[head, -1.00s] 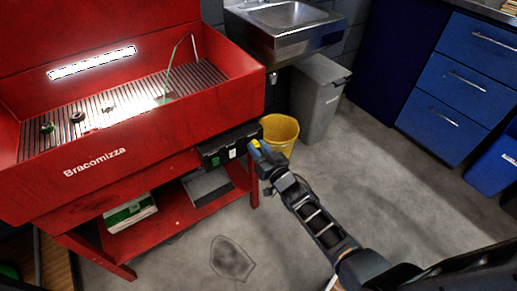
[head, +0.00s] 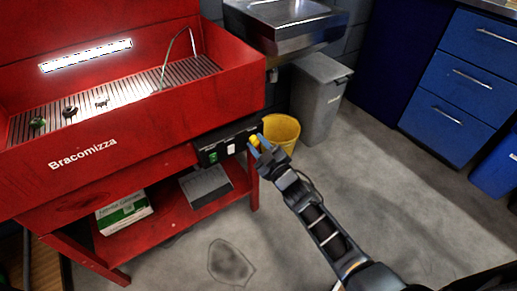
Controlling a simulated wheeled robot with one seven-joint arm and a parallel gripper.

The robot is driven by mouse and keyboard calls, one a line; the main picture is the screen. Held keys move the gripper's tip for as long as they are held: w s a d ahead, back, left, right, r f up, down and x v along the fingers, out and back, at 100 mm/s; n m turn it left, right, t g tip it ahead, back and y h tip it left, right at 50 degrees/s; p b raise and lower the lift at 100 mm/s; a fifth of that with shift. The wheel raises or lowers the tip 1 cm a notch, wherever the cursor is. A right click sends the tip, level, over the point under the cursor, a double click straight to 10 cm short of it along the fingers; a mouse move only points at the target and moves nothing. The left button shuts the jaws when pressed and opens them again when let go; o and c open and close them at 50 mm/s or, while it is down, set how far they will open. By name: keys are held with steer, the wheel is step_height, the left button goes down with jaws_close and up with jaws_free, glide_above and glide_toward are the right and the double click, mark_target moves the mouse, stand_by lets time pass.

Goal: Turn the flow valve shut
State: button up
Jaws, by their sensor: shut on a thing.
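The flow valve shows as a small yellow knob (head: 254,140) at the right end of the black control box (head: 222,146) on the front of the red parts washer. My gripper (head: 259,146) is at the knob, with its fingers shut on it. The fingers hide part of the knob, so its exact angle is hard to read. The curved metal spout (head: 180,45) stands over the slatted basin, and no green stream shows at it.
The red parts washer (head: 200,115) fills the left, with small parts on its slats. A yellow bucket (head: 284,133) and a grey bin (head: 318,100) stand just behind my gripper. A green-and-white box (head: 124,211) lies on the lower shelf. The floor to the right is clear.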

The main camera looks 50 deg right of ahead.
steer(key=n, duration=0.1)
steer(key=n+b, duration=0.1)
steer(key=n, duration=0.1)
steer(key=n+b, duration=0.1)
steer(key=n, duration=0.1)
steer(key=shift+a+f, duration=0.2)
steer(key=shift+f, duration=0.05)
steer(key=shift+n+b, duration=1.1)
steer(key=shift+n, duration=1.5)
steer(key=o, duration=1)
steer(key=shift+d, duration=0.15)
steer(key=shift+r, duration=0.1)
steer(key=shift+v, duration=3.9)
steer(key=shift+s+f, duration=0.1)
steer(key=shift+f, duration=0.1)
